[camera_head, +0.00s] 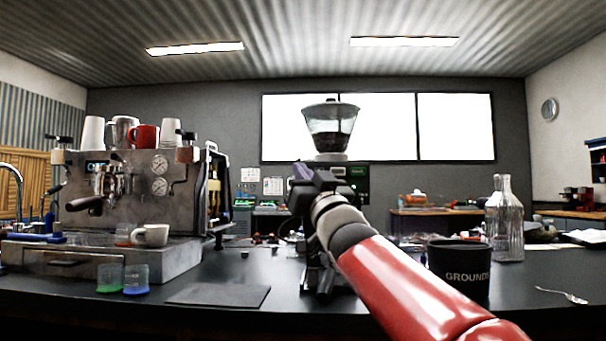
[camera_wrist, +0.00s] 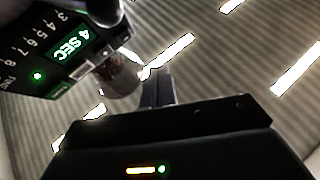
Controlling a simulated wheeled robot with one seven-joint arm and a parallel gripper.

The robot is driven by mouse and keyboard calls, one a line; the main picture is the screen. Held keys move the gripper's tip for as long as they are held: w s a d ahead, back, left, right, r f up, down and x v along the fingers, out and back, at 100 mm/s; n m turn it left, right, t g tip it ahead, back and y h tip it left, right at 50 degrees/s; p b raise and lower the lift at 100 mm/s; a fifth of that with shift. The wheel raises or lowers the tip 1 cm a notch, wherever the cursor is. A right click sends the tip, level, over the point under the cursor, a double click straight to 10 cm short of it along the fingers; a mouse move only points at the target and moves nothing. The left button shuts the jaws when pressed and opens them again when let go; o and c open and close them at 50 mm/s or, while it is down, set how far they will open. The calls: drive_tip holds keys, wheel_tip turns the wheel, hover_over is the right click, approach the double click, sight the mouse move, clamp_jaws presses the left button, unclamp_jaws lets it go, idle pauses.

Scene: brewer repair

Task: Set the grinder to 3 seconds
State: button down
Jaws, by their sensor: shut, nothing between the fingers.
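The grinder has a clear hopper (camera_head: 330,122) holding dark beans, on a dark body with a small green-lit display (camera_head: 357,170). In the wrist view its tilted front panel (camera_wrist: 35,35) reads "4 SEC" in green, beside a row of numbers, the word "FINE" and a green light. My gripper (camera_head: 301,172) is in front of the grinder and hides much of its body. In the wrist view my gripper's shut fingers (camera_wrist: 157,88) are right of the panel and hold nothing. I cannot tell whether they touch the grinder.
An espresso machine (camera_head: 140,195) with cups on top stands at left. A dark mat (camera_head: 218,295) and two small glasses (camera_head: 122,279) lie before it.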

drive_tip(key=s+b, duration=0.3)
drive_tip(key=b, duration=0.1)
drive_tip(key=shift+s, duration=0.35)
drive_tip(key=w+p, duration=0.3)
drive_tip(key=w, duration=0.4)
drive_tip(key=shift+w+d+r+p, duration=0.1)
drive_tip(key=shift+w+r+p, duration=0.05)
drive_tip(key=shift+w+p, duration=0.45)
drive_tip(key=shift+w, duration=0.3)
drive_tip(key=shift+f, duration=0.2)
idle(1.1)
drive_tip(key=shift+w+p, duration=0.35)
drive_tip(key=shift+w, duration=0.1)
